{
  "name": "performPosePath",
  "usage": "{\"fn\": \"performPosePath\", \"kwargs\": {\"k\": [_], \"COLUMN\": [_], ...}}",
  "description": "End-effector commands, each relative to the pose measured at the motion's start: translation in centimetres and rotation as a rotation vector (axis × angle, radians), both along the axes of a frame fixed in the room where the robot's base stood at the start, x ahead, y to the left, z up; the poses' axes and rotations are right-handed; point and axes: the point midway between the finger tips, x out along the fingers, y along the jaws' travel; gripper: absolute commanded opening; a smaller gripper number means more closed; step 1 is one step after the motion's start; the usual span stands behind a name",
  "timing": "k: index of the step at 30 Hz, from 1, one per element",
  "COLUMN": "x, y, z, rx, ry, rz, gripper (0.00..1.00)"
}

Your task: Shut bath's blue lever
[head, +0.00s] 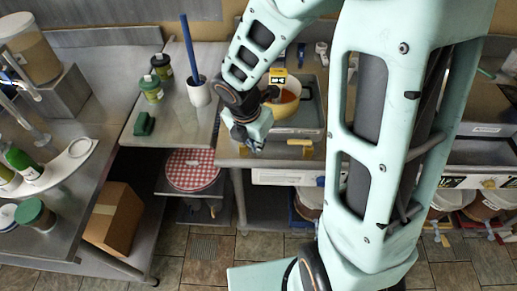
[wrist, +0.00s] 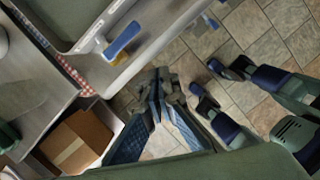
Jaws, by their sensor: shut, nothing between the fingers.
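The bath (head: 312,120) is a metal basin on the counter, with a white front panel (head: 285,177) below it. In the wrist view, a blue lever (wrist: 122,40) sticks out slantwise from the pale front at upper left. My gripper (wrist: 158,88) is shut and empty, below and to the right of the lever in that picture, apart from it, with floor tiles behind. In the head view my gripper (head: 245,142) hangs at the counter's front edge, left of the panel. I cannot make out the blue lever clearly in the head view.
A white cup (head: 198,94) with a blue-handled tool and green jars (head: 151,88) stand to the left. A cardboard box (head: 115,216) sits low at left.

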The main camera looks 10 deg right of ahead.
Motion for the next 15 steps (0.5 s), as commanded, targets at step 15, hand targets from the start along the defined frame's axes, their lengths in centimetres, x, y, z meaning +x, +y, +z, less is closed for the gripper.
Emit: {"fn": "performPosePath", "kwargs": {"k": [15], "x": [-1.0], "y": [0.2], "z": [3.8], "rx": [0.0], "ry": [0.001], "rz": [0.0], "gripper": [0.0]}}
